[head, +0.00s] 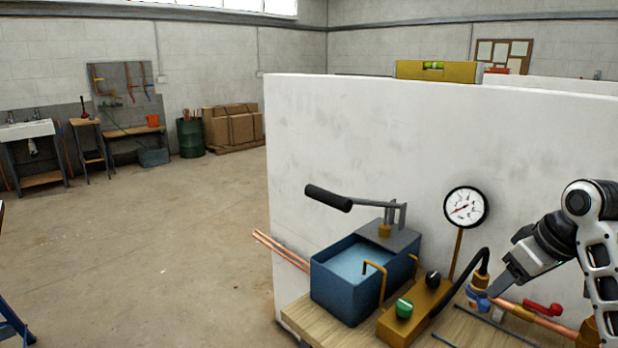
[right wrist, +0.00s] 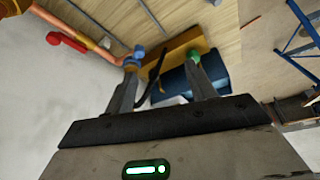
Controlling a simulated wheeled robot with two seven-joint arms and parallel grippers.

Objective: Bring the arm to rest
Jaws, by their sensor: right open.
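My right gripper (head: 487,288) comes in from the right, pointing down and left above the bench. In the right wrist view its two fingers (right wrist: 163,68) are apart with nothing between them. One fingertip overlaps a blue valve handle (head: 478,300) on the copper pipe; I cannot tell whether they touch. The blue handle also shows in the wrist view (right wrist: 136,52). A brass block (head: 428,300) with a green knob (head: 404,308) and a black knob (head: 432,279) is left of the gripper. My left gripper is out of view.
A blue water tank (head: 333,293) with a black-handled lever (head: 328,197) stands on the wooden bench (head: 303,318). A pressure gauge (head: 465,207) rises behind the black hose (head: 458,296). A red valve lever (head: 542,309) is right of the gripper.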

